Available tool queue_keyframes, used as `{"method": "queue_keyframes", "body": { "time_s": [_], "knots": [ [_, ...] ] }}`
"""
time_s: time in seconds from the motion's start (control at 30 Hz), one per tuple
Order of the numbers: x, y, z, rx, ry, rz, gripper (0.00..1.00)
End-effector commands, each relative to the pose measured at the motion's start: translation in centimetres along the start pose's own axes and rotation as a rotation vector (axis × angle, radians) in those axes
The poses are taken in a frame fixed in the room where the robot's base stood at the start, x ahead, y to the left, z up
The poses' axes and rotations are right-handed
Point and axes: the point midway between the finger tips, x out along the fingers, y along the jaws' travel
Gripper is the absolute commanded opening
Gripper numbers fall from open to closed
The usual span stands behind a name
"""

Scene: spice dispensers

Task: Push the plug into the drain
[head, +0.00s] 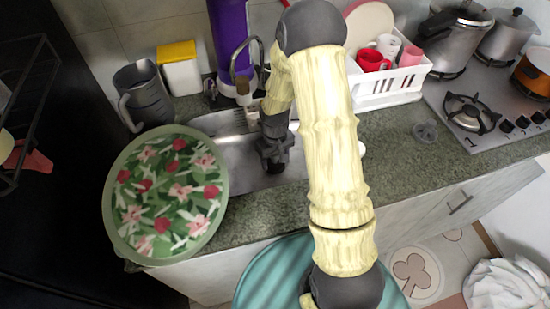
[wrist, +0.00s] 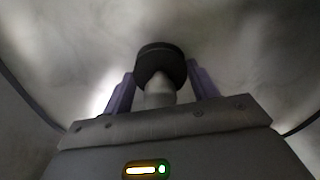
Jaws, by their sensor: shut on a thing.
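A plug (wrist: 161,62) with a dark round end and a lighter grey stem is between the two purple fingers of my gripper (wrist: 160,80) in the wrist view. The fingers are shut on it, and the dark end points away from my wrist. In the head view my gripper (head: 274,155) is down inside the metal sink (head: 238,155). The drain cannot be made out in either view. Whether the plug touches the basin bottom cannot be told.
A floral round tray (head: 165,195) stands left of the sink. A grey jug (head: 143,95), a yellow-topped box (head: 180,68) and the faucet (head: 236,65) are behind. A white dish rack (head: 390,88) and a stove (head: 490,105) are to the right. A small grey round piece (head: 425,133) lies on the counter.

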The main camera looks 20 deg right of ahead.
Motion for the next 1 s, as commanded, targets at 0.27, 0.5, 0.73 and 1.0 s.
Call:
{"method": "queue_keyframes", "body": {
  "time_s": [0.27, 0.5, 0.73, 1.0],
  "knots": [
    [0.6, 0.0, 0.0, 0.0, 0.0, 0.0, 0.36],
    [1.1, 0.0, 0.0, 0.0, 0.0, 0.0, 0.36],
    [1.3, 0.0, 0.0, 0.0, 0.0, 0.0, 0.36],
    [1.3, 0.0, 0.0, 0.0, 0.0, 0.0, 0.84]
  ]
}}
